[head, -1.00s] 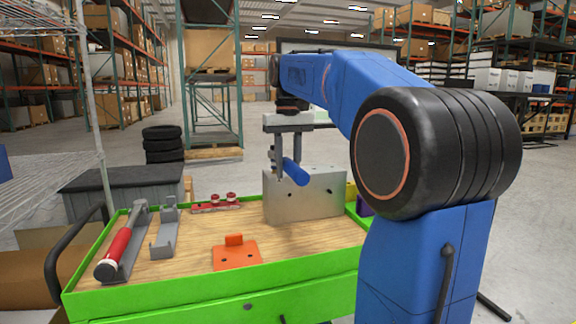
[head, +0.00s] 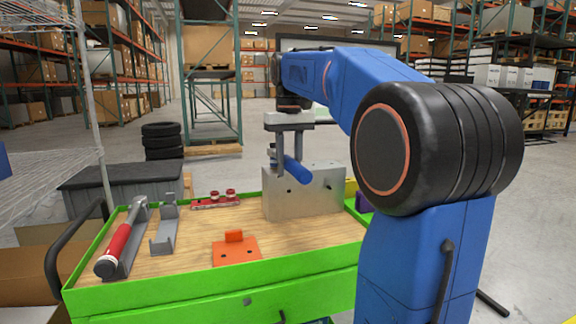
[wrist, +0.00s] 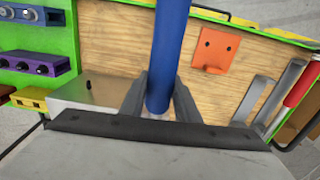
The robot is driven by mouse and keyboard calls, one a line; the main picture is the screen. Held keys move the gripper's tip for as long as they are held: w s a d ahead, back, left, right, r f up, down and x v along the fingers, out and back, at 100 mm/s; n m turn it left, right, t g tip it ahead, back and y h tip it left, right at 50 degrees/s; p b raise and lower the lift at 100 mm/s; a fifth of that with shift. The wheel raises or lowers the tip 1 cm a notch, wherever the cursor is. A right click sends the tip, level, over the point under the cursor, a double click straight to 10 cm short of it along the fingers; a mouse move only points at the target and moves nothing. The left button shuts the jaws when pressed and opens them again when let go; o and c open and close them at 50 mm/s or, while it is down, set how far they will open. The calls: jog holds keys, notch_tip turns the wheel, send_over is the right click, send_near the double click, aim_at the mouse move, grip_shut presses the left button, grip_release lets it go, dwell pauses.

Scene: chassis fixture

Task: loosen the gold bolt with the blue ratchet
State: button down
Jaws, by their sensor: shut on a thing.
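My gripper (head: 288,147) is shut on the blue ratchet (head: 297,170), just in front of the upper part of the grey metal block (head: 310,203). The ratchet's blue handle slants down toward the camera in the head view. In the wrist view the handle (wrist: 170,50) runs up between the two fingers (wrist: 160,100). I cannot make out the gold bolt, nor whether the ratchet touches a bolt.
The block stands on a wooden worktop with a green rim (head: 200,287). An orange bracket (head: 236,250), grey holder (head: 164,232), red-handled tool (head: 121,245) and red rack (head: 216,201) are left of it. Purple and blue units (wrist: 35,63) lie beyond its other side. Bare wood lies in front.

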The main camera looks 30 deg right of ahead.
jog(key=shift+d+f, duration=0.1)
jog(key=shift+d, duration=0.1)
jog(key=shift+s+d+n, duration=0.1)
jog(key=shift+d+n, duration=0.5)
jog(key=shift+d, duration=0.05)
jog(key=shift+d+n, duration=0.3)
jog(key=shift+d, duration=0.05)
jog(key=shift+d+n, duration=0.5)
jog(key=shift+d, duration=0.2)
jog(key=shift+d, duration=0.2)
jog(key=shift+d+n, duration=0.15)
jog(key=shift+n, duration=0.15)
jog(key=shift+d+n, duration=0.5)
jog(key=shift+d, duration=0.2)
jog(key=shift+d+n, duration=0.3)
jog(key=shift+d, duration=0.05)
dwell(0.5)
jog(key=shift+w+d+f+n, duration=0.1)
jog(key=shift+w+d+n, duration=0.2)
jog(key=shift+d+n, duration=0.35)
